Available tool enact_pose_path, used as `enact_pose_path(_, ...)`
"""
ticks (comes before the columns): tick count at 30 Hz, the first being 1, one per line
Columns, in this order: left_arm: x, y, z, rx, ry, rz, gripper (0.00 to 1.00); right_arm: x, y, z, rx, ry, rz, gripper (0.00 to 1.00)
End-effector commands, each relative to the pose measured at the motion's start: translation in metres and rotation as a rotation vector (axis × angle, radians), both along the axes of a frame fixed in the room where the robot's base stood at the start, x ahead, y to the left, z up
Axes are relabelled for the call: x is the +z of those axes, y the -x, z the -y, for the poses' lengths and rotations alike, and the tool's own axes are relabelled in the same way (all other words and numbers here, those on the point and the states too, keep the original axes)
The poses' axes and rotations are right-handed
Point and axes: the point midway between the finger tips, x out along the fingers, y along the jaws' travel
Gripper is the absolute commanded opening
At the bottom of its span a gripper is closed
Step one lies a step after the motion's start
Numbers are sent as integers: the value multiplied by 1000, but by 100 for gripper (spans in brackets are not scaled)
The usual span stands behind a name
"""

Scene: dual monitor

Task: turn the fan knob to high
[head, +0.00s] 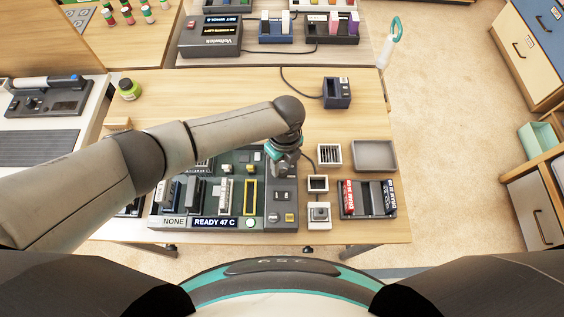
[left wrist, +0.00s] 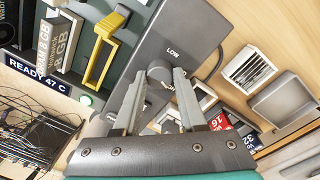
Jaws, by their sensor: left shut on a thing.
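The fan knob (left wrist: 158,92) is a small grey knob on a dark grey control panel (left wrist: 190,25). In the left wrist view it sits between the two fingers of my left gripper (left wrist: 160,76), which is shut on it. The label LOW shows just above the fingertips, and a second label beside the knob is partly hidden by a finger. In the head view my left gripper (head: 283,168) reaches down onto the upper part of the panel (head: 281,200), hiding the knob. The knob's exact pointing direction cannot be told. My right gripper is not in view.
Left of the panel is a board with several modules and a READY 47 C display (head: 214,222). Right of it stand small white boxes (head: 319,215), a grey tray (head: 375,156) and a holder with red and dark modules (head: 367,198). The table's middle right is fairly clear.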

Motion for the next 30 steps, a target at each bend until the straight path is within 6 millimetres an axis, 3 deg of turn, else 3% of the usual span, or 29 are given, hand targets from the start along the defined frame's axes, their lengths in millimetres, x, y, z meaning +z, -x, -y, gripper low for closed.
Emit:
enact_pose_path(12,1,0,1,-204,3,-1,0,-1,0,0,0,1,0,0)
enact_pose_path(29,1,1,1,-237,3,-1,0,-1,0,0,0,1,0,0)
enact_pose_path(30,1,1,1,-237,3,-1,42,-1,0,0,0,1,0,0)
